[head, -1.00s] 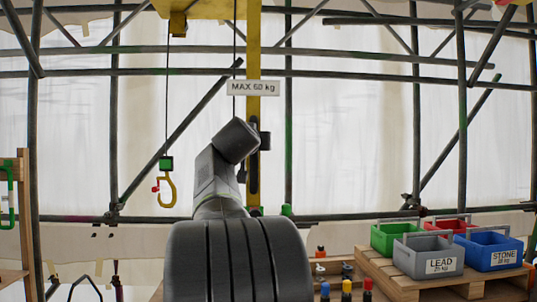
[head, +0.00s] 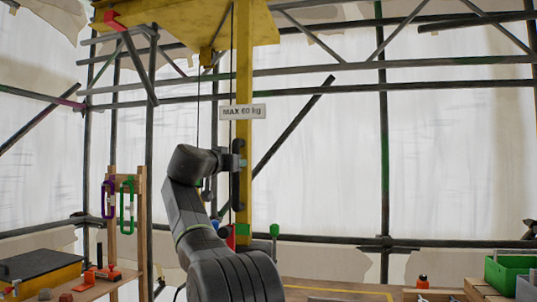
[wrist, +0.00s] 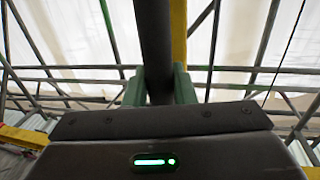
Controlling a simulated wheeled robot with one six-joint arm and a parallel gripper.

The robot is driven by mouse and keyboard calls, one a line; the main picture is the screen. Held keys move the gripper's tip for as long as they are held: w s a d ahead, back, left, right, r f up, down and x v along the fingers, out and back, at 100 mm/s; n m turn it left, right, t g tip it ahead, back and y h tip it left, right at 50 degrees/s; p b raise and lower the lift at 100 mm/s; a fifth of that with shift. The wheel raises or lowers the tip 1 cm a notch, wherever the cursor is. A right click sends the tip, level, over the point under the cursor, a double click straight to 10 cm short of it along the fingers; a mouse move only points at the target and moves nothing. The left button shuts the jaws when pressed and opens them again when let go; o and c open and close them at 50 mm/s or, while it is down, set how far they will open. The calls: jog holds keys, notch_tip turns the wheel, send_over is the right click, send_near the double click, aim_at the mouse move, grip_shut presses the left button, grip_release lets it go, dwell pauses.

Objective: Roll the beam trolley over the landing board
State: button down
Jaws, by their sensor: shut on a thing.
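My gripper (head: 236,162) is shut on a dark upright handle (head: 236,188) beside the yellow mast (head: 244,90). In the wrist view, the green fingers (wrist: 159,88) press on both sides of the dark bar (wrist: 154,40). A yellow beam (head: 180,20) runs overhead from the mast, with a red piece at its left end. A small yellow block under the beam, which looks like the beam trolley (head: 206,57), has a thin line hanging from it. The line's lower end is hidden behind my arm. A wooden surface with a yellow outline, possibly the landing board (head: 335,291), shows low right of my arm.
Scaffold poles cross the back. A MAX 60 kg sign (head: 243,112) is on the mast.

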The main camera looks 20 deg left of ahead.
jog(key=a+p, duration=0.4)
jog(key=a, duration=0.4)
jog(key=shift+s+a+r, duration=0.2)
jog(key=shift+a, duration=0.05)
jog(key=c, duration=1.6)
grip_release()
jog(key=shift+c, duration=0.2)
jog(key=o, duration=0.4)
jog(key=shift+a+f, duration=0.1)
jog(key=shift+a, duration=0.2)
jog(key=shift+d, duration=0.1)
jog(key=s+b, duration=0.1)
jog(key=s, duration=0.3)
jog(key=s+a+b, duration=0.1)
jog(key=s, duration=0.4)
jog(key=s+a+b, duration=0.1)
jog(key=s, duration=0.3)
jog(key=shift+s+a, duration=0.15)
jog(key=shift+s, duration=0.15)
